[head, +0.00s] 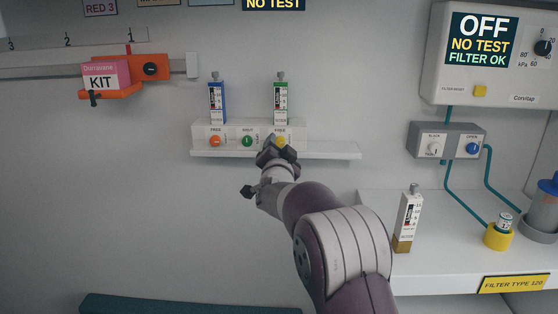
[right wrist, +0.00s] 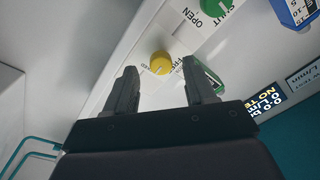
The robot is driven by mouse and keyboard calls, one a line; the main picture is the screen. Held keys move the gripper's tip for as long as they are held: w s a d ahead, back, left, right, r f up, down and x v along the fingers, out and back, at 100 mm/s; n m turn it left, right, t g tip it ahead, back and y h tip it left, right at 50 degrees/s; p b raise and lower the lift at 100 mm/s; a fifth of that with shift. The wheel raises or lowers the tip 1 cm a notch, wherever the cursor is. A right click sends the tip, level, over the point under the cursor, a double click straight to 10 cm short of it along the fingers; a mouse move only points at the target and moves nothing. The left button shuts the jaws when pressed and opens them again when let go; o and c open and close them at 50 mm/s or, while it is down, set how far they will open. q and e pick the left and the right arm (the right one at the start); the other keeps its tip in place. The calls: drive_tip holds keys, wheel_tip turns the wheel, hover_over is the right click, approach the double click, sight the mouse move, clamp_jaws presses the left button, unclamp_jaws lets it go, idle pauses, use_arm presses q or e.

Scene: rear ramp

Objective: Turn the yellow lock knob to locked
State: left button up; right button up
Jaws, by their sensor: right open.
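The yellow lock knob (head: 281,142) is at the right end of a row of knobs on a white wall block. In the right wrist view the yellow knob (right wrist: 160,62) sits between and just beyond the fingertips, with a printed label beside it. My right gripper (head: 277,151) is open in front of the knob and partly covers it in the head view. In the right wrist view both fingers of my gripper (right wrist: 159,72) are spread, with a gap to the knob on each side. I cannot tell whether they touch it. My left gripper is not in view.
Beside the yellow knob are a green knob (head: 247,141) and an orange knob (head: 215,141). A green-labelled tube (head: 281,100) and a blue-labelled tube (head: 217,103) stand above the block. A shelf (head: 335,151) extends right. An orange clamp with a kit (head: 150,69) is at left.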

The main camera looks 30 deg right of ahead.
drive_tip(key=v, duration=1)
drive_tip(key=shift+s+a, duration=0.25)
drive_tip(key=shift+s, duration=0.1)
drive_tip(key=s+a+f+n+g+y, duration=0.3)
drive_tip(key=a+f+n+y, duration=0.15)
drive_tip(key=f, duration=0.45)
drive_tip(key=s+a+f+n+g+y, duration=0.25)
drive_tip(key=a+f+n+y, duration=0.2)
drive_tip(key=f, duration=0.45)
drive_tip(key=s+a+f+n+g, duration=0.3)
drive_tip(key=s+f+g, duration=0.15)
drive_tip(key=s, duration=0.45)
drive_tip(key=s+a+f+n+g, duration=0.2)
drive_tip(key=s+f+g, duration=0.25)
drive_tip(key=s, duration=0.45)
wheel_tip(320, 180, up, 21)
drive_tip(key=s+p, duration=0.1)
drive_tip(key=p, duration=2.1)
drive_tip(key=shift+a+n+y, duration=0.3)
drive_tip(key=shift+a+n, duration=0.1)
drive_tip(key=shift+a, duration=0.1)
